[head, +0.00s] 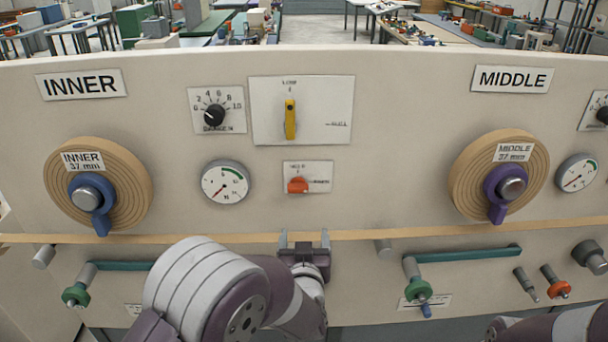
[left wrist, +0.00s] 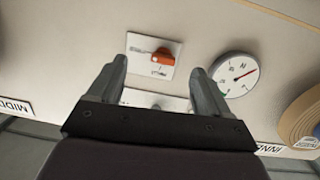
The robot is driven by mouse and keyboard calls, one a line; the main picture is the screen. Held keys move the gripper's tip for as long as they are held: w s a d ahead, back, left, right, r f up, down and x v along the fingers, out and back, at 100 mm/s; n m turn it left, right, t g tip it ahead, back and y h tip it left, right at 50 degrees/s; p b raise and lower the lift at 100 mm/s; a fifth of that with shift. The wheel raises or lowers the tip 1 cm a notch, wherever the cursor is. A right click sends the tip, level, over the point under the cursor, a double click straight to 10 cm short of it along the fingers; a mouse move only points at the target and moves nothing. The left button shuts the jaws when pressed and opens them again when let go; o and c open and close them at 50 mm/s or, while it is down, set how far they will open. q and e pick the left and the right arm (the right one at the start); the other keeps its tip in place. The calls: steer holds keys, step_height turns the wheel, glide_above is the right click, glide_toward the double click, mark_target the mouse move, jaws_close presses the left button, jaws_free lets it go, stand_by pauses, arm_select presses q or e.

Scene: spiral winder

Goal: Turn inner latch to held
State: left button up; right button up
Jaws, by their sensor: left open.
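An orange knob (head: 298,185) sits on a small white plate (head: 320,172) below the yellow lever, in the INNER half of the panel; I take it for the inner latch. The plate's lettering is too small to read surely, and I cannot tell its setting. My left gripper (head: 304,238) is open and empty, below the knob and apart from it, fingers pointing up. In the left wrist view the knob (left wrist: 161,57) shows beyond the gap between the open fingers (left wrist: 158,72). My right gripper is out of view; only part of that arm shows at lower right.
A yellow lever (head: 290,119) stands above, a dial gauge (head: 225,183) to the left, the INNER roll (head: 135,185) farther left and the MIDDLE roll (head: 465,180) to the right. A tan strip (head: 390,234) crosses the panel near my gripper. Green-handled bars (head: 468,254) stick out below.

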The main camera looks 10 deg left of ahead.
mark_target(298, 190)
arm_select(q)
steer(key=shift+t+y, duration=0.6)
steer(key=w+a+r, duration=0.1)
steer(key=w, duration=0.2)
steer(key=w+a+r+p, duration=0.1)
steer(key=w, duration=0.3)
steer(key=w+a+r+p, duration=0.1)
steer(key=w+a, duration=0.1)
steer(key=w, duration=0.1)
steer(key=shift+w, duration=0.6)
steer(key=shift+w+a+f, duration=0.1)
steer(key=shift+w+a, duration=0.05)
steer(key=shift+w, duration=0.15)
steer(key=shift+s, duration=0.1)
steer(key=c, duration=1)
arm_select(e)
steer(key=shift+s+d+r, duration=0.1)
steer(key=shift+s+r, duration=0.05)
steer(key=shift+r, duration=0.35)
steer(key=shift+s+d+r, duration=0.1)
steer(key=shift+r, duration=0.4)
